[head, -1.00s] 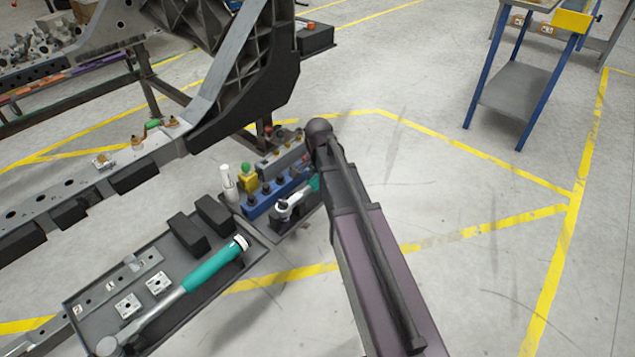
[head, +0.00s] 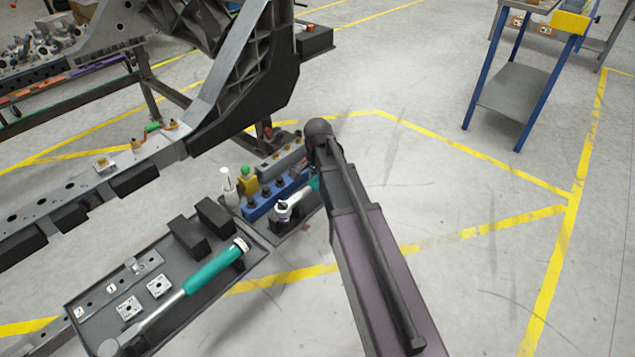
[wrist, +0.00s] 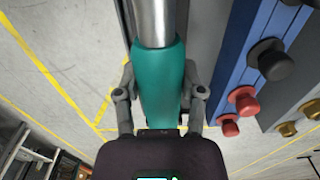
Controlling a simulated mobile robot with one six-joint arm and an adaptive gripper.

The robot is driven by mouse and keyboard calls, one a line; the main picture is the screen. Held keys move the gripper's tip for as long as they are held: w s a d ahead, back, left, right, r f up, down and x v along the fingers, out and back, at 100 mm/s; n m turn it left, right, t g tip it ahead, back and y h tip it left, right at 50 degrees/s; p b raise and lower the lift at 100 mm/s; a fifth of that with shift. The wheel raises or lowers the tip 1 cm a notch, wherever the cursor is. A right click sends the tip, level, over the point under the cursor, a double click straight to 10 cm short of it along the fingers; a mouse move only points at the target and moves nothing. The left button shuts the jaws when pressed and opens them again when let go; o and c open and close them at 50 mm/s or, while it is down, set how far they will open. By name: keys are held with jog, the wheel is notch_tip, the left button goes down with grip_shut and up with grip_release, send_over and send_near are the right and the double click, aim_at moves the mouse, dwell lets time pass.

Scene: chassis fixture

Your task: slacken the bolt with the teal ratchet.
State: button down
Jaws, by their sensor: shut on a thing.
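The teal ratchet (head: 284,209) shows its silver head over the dark tray end beside the blue socket rack, and its teal handle runs up to the right behind my arm. In the wrist view its teal handle (wrist: 162,70) and silver shaft fill the middle. My gripper (wrist: 160,92) is shut on the handle, one finger on each side. In the head view my arm hides the gripper. Small brass-coloured fittings (head: 137,145) sit on the chassis rail (head: 85,185); I cannot tell which is the bolt.
A larger teal-handled wrench (head: 213,267) lies across the grey tray (head: 225,312). A blue rack (head: 262,205) with dark and red pegs stands close beside the ratchet. A white bottle (head: 228,185) and a yellow-green item (head: 248,180) stand behind.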

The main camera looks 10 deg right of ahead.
jog(key=shift+r+p, duration=2.8)
jog(key=shift+r, duration=0.25)
jog(key=shift+s, duration=0.1)
